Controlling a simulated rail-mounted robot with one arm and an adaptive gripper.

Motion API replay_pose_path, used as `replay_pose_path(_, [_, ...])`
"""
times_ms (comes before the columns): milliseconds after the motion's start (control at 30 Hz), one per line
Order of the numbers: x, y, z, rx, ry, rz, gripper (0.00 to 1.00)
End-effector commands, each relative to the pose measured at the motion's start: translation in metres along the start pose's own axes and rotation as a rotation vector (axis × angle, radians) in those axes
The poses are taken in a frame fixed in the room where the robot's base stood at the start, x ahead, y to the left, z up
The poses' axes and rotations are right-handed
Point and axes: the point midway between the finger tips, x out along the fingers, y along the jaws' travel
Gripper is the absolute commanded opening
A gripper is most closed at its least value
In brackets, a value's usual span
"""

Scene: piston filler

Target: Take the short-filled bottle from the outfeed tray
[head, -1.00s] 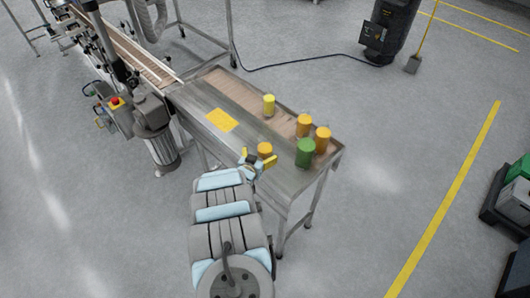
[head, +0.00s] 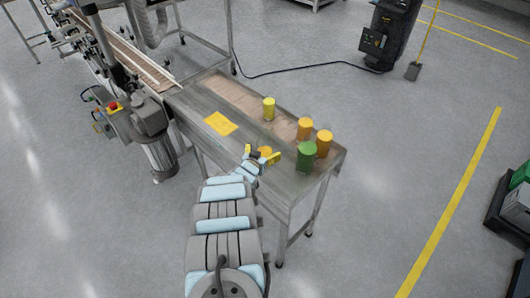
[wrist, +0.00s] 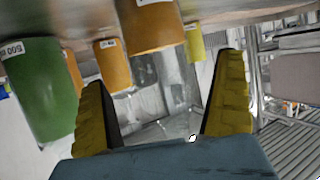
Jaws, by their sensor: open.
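The outfeed tray is the steel-edged table top (head: 202,100) in the head view. On it stand a yellow bottle (head: 268,108), a green one (head: 306,157) and three orange ones, two at the right end (head: 304,127) (head: 324,143) and one nearer me (head: 265,151). My gripper (head: 262,156) is open at the near edge, beside that near orange bottle and partly covering it. In the tilted, upside-down wrist view, an orange bottle (wrist: 150,25) is closest, ahead of my empty fingers (wrist: 161,75). I cannot tell which bottle is short-filled.
A yellow sheet (head: 221,123) lies on the table left of the bottles. The conveyor and filler machine with a red button (head: 113,106) stand at the left. The green bottle is close to the right-end orange ones.

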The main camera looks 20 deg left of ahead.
Motion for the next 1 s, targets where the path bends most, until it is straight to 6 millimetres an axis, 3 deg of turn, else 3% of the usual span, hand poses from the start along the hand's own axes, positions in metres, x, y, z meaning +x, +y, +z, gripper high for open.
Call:
replay_pose_path(500, [0.028, -0.003, 0.0, 0.0, 0.0, -0.002, 0.99])
replay_pose_path(867, [0.031, -0.002, -0.001, -0.001, 0.0, -0.002, 0.99])
replay_pose_path(900, [0.031, -0.002, -0.001, -0.001, 0.0, -0.002, 0.96])
replay_pose_path(1000, [0.031, -0.002, -0.001, -0.001, 0.0, -0.002, 0.68])
